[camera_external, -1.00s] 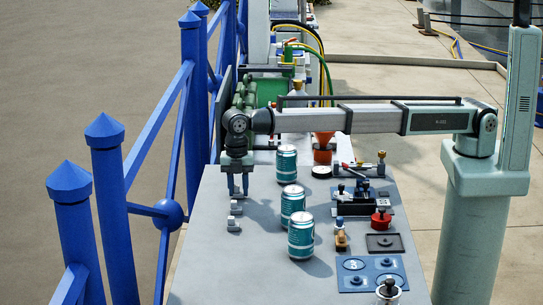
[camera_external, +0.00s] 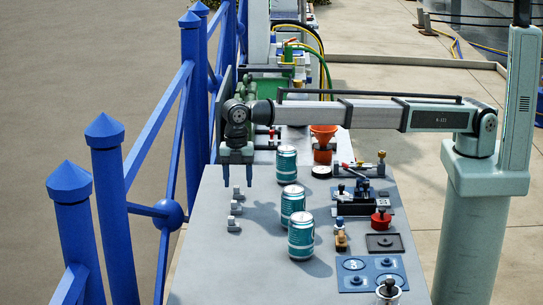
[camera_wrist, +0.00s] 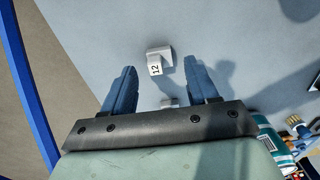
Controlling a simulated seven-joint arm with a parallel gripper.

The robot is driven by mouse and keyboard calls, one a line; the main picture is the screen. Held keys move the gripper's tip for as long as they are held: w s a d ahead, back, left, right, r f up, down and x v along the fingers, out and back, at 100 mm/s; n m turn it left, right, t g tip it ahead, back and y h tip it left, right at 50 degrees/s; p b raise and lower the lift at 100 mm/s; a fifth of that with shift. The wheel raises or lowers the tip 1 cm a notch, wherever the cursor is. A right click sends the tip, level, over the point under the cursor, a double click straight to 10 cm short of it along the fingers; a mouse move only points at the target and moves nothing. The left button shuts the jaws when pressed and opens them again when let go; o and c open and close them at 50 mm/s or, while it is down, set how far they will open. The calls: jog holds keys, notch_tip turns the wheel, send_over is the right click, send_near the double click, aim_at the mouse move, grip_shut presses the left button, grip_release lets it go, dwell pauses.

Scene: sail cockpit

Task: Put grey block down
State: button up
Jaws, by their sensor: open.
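Three small light-grey blocks stand apart in a row on the grey table: a far block (camera_external: 237,192), a middle block (camera_external: 236,208) and a near block (camera_external: 233,225). My gripper (camera_external: 237,183) points straight down, open and empty, just above the far block. In the wrist view a grey block with a "12" label (camera_wrist: 160,61) lies around the level of the open fingertips. Another grey block (camera_wrist: 168,102) shows between the fingers, partly hidden by my gripper's body. I cannot tell which row block each one is.
Several teal cans (camera_external: 301,235) stand right of the blocks. Further right are a black fixture (camera_external: 355,205), a red knob (camera_external: 381,220) and blue plates (camera_external: 371,274). A blue railing (camera_external: 110,200) runs along the left. The table's front left is clear.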

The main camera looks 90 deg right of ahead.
aim_at(238, 187)
notch_tip(238, 187, up, 9)
dwell(0.3)
jog(key=shift+w+r, duration=0.1)
